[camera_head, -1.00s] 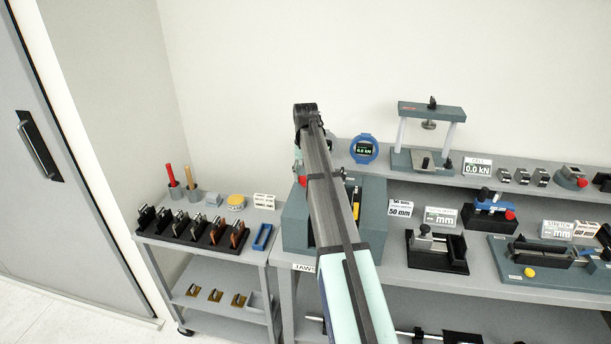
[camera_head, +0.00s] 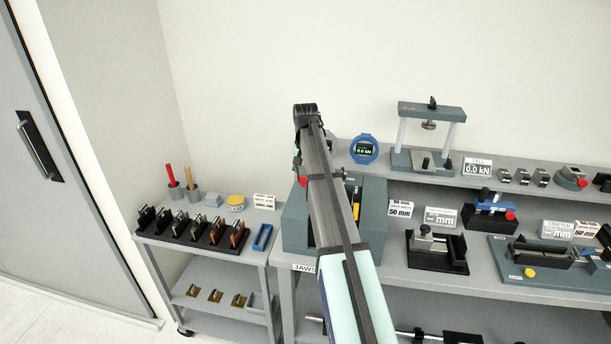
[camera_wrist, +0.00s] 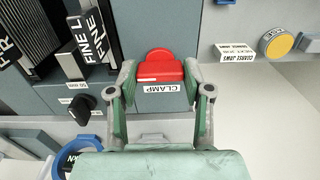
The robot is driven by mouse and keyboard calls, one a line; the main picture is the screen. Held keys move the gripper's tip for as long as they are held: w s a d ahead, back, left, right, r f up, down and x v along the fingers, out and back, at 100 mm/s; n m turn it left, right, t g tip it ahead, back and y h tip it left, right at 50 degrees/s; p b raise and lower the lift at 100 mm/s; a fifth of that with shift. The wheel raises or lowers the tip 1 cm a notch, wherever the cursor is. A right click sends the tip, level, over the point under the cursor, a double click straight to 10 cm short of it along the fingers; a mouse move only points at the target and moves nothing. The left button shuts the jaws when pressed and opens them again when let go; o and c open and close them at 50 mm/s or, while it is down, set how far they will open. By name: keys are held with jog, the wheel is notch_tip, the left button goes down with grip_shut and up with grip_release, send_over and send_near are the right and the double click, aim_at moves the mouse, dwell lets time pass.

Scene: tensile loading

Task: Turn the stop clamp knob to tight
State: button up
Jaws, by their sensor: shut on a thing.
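The red clamp knob (camera_wrist: 160,68) is in the upper middle of the wrist view, on the face of a grey-blue block, with a white CLAMP label (camera_wrist: 161,88) beside it. My gripper (camera_wrist: 160,78) has one finger on each side of the knob and is shut on it. In the head view a small part of the red knob (camera_head: 302,181) shows left of my arm, on the grey-blue block (camera_head: 296,222). My arm hides most of the gripper there. I see no tight mark in either view.
A black knob (camera_wrist: 80,109) and jaws labelled FINE (camera_wrist: 91,37) are left of the gripper in the wrist view. A yellow disc (camera_wrist: 277,43) lies at the right. In the head view, a round blue display (camera_head: 364,149) and a press frame (camera_head: 430,135) stand right of my arm.

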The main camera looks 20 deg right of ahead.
jog(key=o, duration=1.2)
jog(key=shift+f, duration=0.1)
jog(key=shift+c, duration=0.2)
notch_tip(320, 180, up, 12)
